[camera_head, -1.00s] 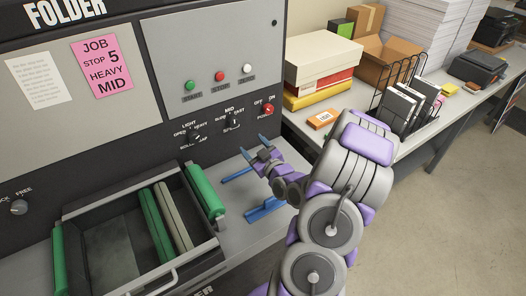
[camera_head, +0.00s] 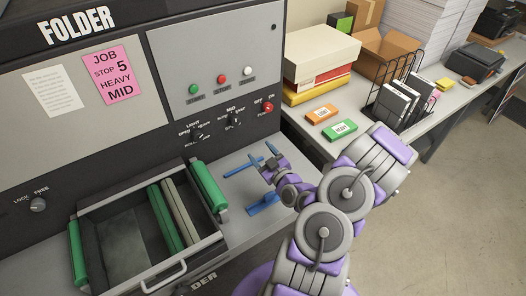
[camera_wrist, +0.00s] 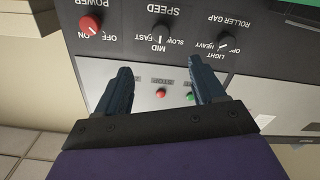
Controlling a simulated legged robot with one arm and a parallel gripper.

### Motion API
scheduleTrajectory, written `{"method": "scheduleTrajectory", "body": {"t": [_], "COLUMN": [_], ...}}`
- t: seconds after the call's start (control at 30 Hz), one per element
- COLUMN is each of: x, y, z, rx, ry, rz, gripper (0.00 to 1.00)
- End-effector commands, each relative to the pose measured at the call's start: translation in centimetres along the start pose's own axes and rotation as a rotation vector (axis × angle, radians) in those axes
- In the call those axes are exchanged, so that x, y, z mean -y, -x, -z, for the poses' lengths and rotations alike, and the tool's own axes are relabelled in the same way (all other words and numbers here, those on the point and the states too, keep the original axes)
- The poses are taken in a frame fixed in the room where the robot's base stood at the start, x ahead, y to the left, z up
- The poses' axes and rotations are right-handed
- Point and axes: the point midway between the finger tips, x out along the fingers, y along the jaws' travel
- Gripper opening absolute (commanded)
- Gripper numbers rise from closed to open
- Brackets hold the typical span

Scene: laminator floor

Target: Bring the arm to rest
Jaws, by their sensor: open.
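My gripper (camera_head: 262,163) is in front of the folder's panel in the head view, above the grey shelf with the blue guides. Its jaws are open and nothing is between them. In the wrist view the two dark blue fingers of my gripper (camera_wrist: 160,82) stand apart, with the upside-down control panel beyond them. My purple and grey arm is bent and reaches in from the lower right. The red power knob (camera_head: 267,107) and the speed knob (camera_head: 233,121) are above the gripper.
The folder's open tray (camera_head: 165,268) with green and grey rollers is at the lower left. Blue guides (camera_head: 262,204) lie on the shelf near my gripper. A side table holds boxes (camera_head: 320,58), orange and green cards (camera_head: 340,131) and a wire rack (camera_head: 385,105). Floor is clear at right.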

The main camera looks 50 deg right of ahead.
Motion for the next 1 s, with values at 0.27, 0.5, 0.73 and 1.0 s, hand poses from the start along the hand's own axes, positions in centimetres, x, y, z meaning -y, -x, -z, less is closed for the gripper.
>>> {"method": "scheduleTrajectory", "body": {"t": [0.27,0.5,0.73,1.0], "x": [0.0,0.0,0.3,5.4], "y": [0.4,0.4,0.2,-1.9], "z": [0.0,0.0,0.0,-0.7], "rx": [-0.001,-0.001,0.005,0.182], "ry": [0.000,0.000,0.003,0.069], "rz": [0.000,-0.001,0.011,0.251], "gripper": [0.69,0.69,0.69,0.69]}}
